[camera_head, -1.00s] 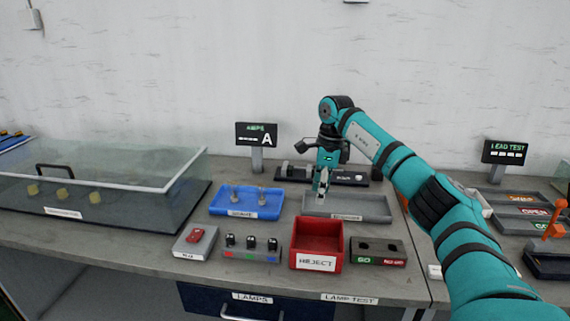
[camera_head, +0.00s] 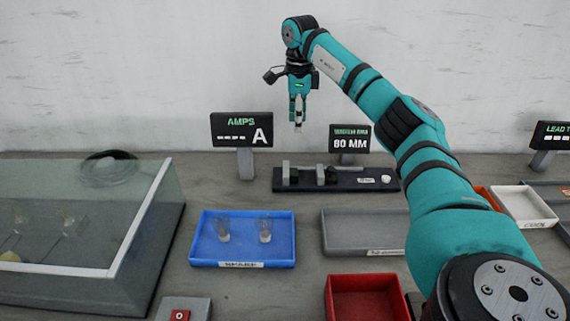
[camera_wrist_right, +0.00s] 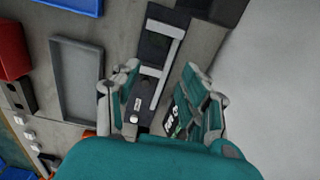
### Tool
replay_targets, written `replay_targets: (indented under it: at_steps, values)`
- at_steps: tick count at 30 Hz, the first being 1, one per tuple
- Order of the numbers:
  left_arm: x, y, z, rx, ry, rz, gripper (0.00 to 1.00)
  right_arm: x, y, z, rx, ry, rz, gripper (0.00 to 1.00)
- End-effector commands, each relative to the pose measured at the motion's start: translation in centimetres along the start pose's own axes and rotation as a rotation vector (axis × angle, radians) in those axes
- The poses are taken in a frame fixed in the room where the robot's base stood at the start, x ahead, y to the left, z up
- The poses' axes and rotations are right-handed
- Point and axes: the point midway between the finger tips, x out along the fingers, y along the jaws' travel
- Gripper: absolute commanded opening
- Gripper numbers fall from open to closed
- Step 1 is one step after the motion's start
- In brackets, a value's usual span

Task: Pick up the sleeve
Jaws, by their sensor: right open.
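My right gripper (camera_head: 298,125) is open and empty, pointing down in the air above the back of the bench. In the right wrist view its two fingers (camera_wrist_right: 160,98) stand apart on either side of a dark fixture (camera_wrist_right: 154,45) with a pale bar, some way below. The fixture (camera_head: 335,180) lies at the back of the bench in the head view, carrying small upright grey blocks and a white knob. I cannot identify a sleeve for certain. Two small clear upright pieces (camera_head: 223,230) (camera_head: 265,230) stand in the blue SPARE tray (camera_head: 242,263). My left gripper is not in view.
An empty grey tray (camera_head: 350,242) lies right of the blue tray, with a red bin (camera_head: 368,282) in front. A glass-walled case (camera_head: 75,268) fills the left. An AMPS display (camera_head: 241,130) and an 80 MM display (camera_head: 350,138) stand behind the fixture.

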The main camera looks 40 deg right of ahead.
Motion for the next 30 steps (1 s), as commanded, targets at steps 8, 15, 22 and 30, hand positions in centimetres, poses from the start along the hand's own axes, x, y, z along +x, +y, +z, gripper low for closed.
replay_targets:
  at_steps: [8,15,22,30]
  values:
    - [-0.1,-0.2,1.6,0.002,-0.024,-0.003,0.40,5.0,0.1,-0.1,0.001,0.004,0.005,0.44]
    - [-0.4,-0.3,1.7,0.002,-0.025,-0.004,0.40,9.9,0.1,-0.1,0.000,0.003,0.004,0.44]
    - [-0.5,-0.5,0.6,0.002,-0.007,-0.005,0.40,12.1,0.1,0.0,0.000,0.000,0.002,0.44]
    - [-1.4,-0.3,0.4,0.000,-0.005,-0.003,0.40,15.2,0.3,-0.2,0.000,0.002,0.004,0.44]
